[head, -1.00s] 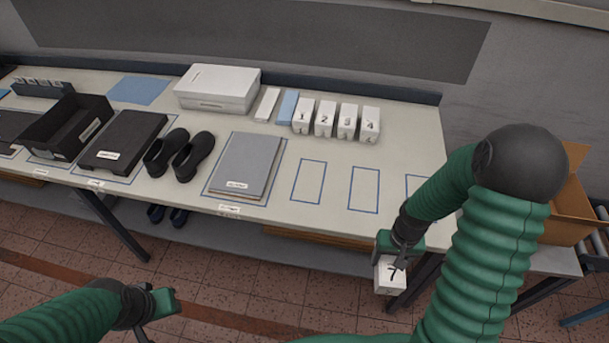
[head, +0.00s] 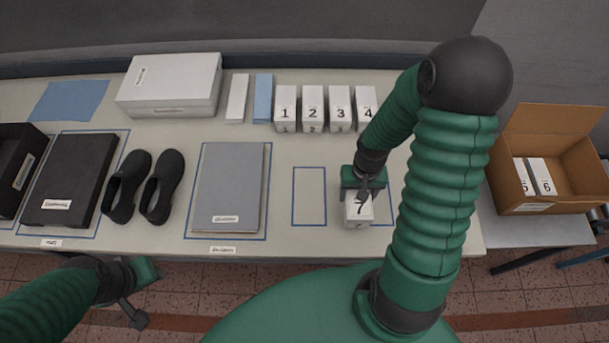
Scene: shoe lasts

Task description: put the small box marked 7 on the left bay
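The small white box marked 7 (head: 358,211) is upright in my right gripper (head: 364,190), which is shut on its top. It is over the middle blue-outlined bay and covers much of it. I cannot tell whether its base touches the table. The left bay (head: 309,222), a blue outline on the pale table, is empty and lies just left of the box. My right arm hides most of the area right of the middle bay. My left gripper (head: 140,295) is low at the left, off the table's front edge, with nothing seen in it; its finger opening is unclear.
Small boxes marked 1 to 4 (head: 325,107) stand in a row behind the bays. A grey board (head: 228,185) and black shoes (head: 145,187) lie to the left. An open carton (head: 560,165) at the right holds boxes, including 5 and 6.

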